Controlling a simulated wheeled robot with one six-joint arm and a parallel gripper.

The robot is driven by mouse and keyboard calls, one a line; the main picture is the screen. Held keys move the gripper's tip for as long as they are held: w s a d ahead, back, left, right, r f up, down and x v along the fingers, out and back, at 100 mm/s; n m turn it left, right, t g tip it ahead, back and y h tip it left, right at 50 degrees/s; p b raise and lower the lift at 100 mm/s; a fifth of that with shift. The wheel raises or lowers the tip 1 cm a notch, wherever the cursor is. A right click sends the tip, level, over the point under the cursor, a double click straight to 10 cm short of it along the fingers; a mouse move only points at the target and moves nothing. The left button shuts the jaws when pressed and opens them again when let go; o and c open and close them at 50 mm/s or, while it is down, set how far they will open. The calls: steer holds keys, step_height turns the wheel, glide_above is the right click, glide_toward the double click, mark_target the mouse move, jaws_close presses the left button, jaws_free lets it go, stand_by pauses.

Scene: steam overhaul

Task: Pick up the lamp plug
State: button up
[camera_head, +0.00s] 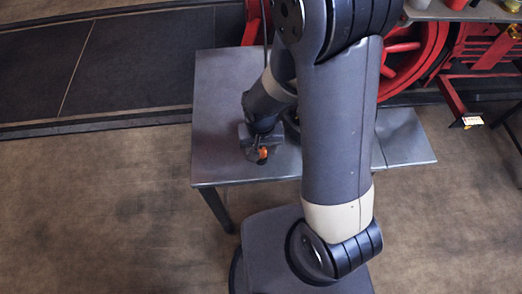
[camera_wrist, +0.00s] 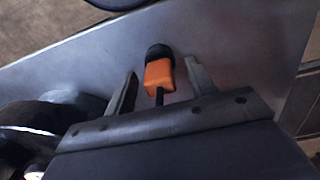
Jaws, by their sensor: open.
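The lamp plug (camera_wrist: 159,75) is orange with a black end and a dark stem or cord. It lies on the grey metal table (camera_wrist: 225,40). In the wrist view it sits between the two fingers of my gripper (camera_wrist: 160,88), with a gap on each side. My gripper is open. In the head view the orange of the plug (camera_head: 263,153) shows at the tip of my gripper (camera_head: 260,150), low over the table's front part. My arm hides much of the table's right side.
Red wheel and frame machinery (camera_head: 425,55) stands behind the table at the right. A shelf with small items (camera_head: 465,10) is at the top right. Dark round objects (camera_wrist: 45,125) lie left of my gripper in the wrist view. The table's left part is clear.

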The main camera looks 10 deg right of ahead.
steer(key=shift+c, duration=0.4)
jaws_close()
step_height(320, 180, up, 10)
steer(key=shift+r, duration=0.1)
stand_by(0.7)
